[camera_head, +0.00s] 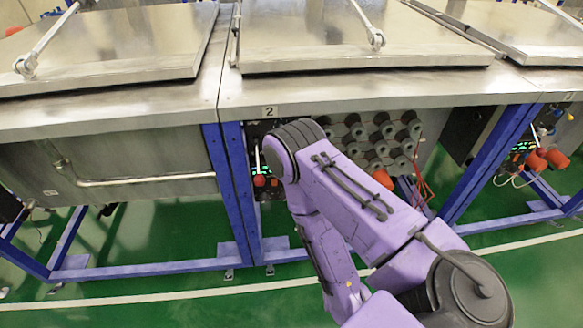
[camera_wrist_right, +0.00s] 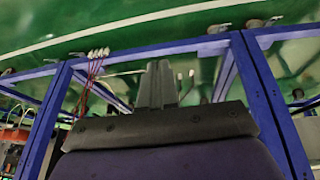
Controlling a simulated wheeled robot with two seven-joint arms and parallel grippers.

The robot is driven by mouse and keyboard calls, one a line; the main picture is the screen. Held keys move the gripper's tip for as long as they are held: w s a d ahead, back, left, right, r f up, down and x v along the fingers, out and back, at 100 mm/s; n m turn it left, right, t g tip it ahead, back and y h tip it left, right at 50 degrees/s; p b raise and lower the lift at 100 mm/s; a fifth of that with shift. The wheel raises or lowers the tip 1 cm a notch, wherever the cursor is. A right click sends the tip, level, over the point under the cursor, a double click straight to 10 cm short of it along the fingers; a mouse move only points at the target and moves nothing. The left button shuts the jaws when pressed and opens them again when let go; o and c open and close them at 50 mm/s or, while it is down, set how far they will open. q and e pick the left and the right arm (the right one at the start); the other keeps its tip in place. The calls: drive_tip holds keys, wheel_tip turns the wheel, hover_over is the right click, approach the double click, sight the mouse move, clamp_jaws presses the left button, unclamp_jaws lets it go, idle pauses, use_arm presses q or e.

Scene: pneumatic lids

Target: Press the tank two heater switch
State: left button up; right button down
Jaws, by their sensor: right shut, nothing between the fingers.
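Tank two is the middle steel tank, with a "2" label (camera_head: 270,112) on its front edge. Its dark control panel (camera_head: 268,192) hangs below the label, with green lights and a red knob (camera_head: 259,180). My arm covers part of this panel, and I cannot make out the heater switch. My purple right arm reaches in from the lower right to the panel, and its hand is hidden in the head view. In the right wrist view my right gripper (camera_wrist_right: 158,68) has its fingers together, with nothing between them. My left gripper is not in view.
Blue frame legs (camera_head: 237,190) stand close to the left of the panel. Several spools (camera_head: 380,135) and an orange part (camera_head: 384,179) sit to its right. The steel tabletop (camera_head: 330,88) overhangs the panel. Another panel (camera_head: 525,150) is at far right. Green floor is open in front.

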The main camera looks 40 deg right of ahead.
drive_tip(key=shift+a+r, duration=0.1)
drive_tip(key=w+a+r+m+t+h, duration=0.1)
drive_tip(key=w+r+m+t, duration=0.3)
drive_tip(key=w+r+m, duration=0.5)
drive_tip(key=w+a+r+m+t+h, duration=0.2)
drive_tip(key=w+r+m, duration=0.8)
drive_tip(key=m, duration=1.6)
drive_tip(key=shift+a+r+m+t, duration=0.3)
drive_tip(key=shift+a+r+t, duration=0.4)
drive_tip(key=shift+a+t, duration=0.35)
